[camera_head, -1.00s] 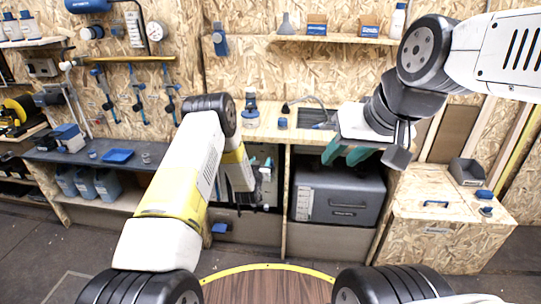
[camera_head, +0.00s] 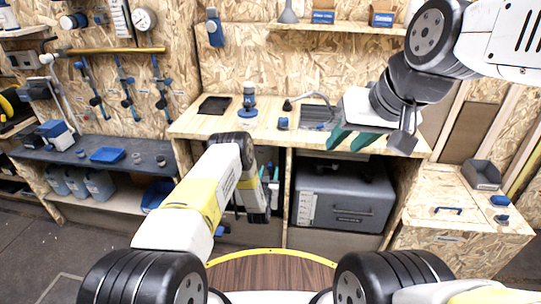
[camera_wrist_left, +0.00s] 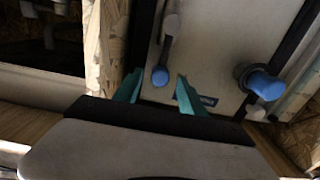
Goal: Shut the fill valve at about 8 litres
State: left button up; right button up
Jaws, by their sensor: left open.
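A pale grey panel (camera_wrist_left: 215,40) fills much of the left wrist view. It carries a lever with a blue tip (camera_wrist_left: 160,76) and, to the right, a blue knob (camera_wrist_left: 264,85). My left gripper (camera_wrist_left: 159,84) is open, with the blue tip appearing between its teal fingertips; I cannot tell whether they touch it. In the head view my left arm reaches down at the bay under the bench and hides most of the panel. I cannot tell which part is the fill valve, and no litre reading is legible. My right gripper (camera_head: 352,141) is open and empty over the bench.
The wooden bench (camera_head: 215,122) carries a blue-grey bottle (camera_head: 249,105) and a ridged grey tray (camera_head: 315,115). A grey case (camera_head: 345,195) fills the bay right of the panel. A wooden cabinet (camera_head: 455,215) stands at the right. A round dial (camera_head: 144,20) hangs on the wall.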

aim_at(270, 169)
pick_arm(q)
jog(key=shift+w+d, duration=0.15)
jog(key=shift+w, duration=0.8)
jog(key=shift+w+d, duration=0.15)
jog(key=shift+w, duration=0.8)
grip_shut()
